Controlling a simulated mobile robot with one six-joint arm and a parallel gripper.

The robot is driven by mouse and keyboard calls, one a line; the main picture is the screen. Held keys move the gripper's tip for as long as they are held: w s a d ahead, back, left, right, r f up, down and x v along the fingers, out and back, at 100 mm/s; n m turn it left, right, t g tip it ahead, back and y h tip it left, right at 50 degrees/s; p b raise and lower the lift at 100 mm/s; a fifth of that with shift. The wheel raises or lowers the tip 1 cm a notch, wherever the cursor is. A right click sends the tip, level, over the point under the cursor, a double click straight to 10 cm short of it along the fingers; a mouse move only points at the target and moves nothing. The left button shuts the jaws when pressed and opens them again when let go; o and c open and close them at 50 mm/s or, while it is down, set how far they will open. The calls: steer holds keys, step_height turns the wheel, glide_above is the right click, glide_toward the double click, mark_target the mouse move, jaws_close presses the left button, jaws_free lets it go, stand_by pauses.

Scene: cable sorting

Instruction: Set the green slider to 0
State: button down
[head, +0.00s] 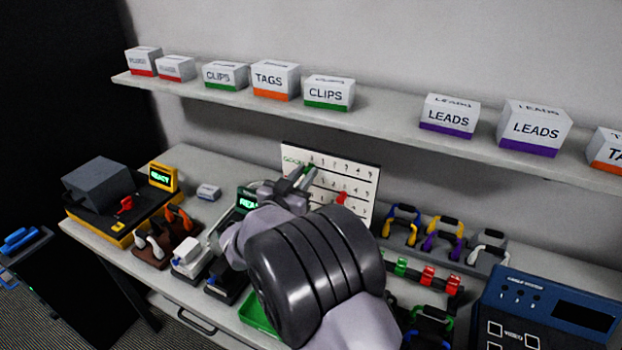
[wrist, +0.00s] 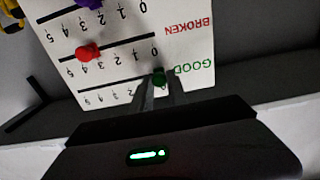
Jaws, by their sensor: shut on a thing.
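The white slider board (head: 357,155) stands upright at the back of the bench. It shows upside down in the wrist view (wrist: 205,45). The green slider (wrist: 159,77) is in the GOOD row, at the right end of its slot in that view, the low-number end. The fingers hide the digit beside it. My gripper (wrist: 160,92) is shut on the green slider. In the head view my gripper (head: 304,175) reaches the board's upper left, beside the GOOD label (head: 292,160), and my arm covers part of the board.
Cable holders (head: 443,232) stand right of the board. A shelf (head: 390,126) with labelled boxes hangs above. A blue device (head: 545,315) is at front right.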

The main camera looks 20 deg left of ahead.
steer(key=shift+a+r, duration=0.1)
steer(key=shift+a, duration=0.05)
steer(key=c, duration=1.5)
jaws_free()
steer(key=shift+o, duration=0.9)
steer(key=shift+a, duration=0.2)
steer(key=shift+d, duration=0.1)
steer(key=s+a+p, duration=0.1)
steer(key=s+p, duration=0.1)
steer(key=s, duration=1.5)
steer(key=shift+s, duration=0.2)
steer(key=shift+a, duration=0.1)
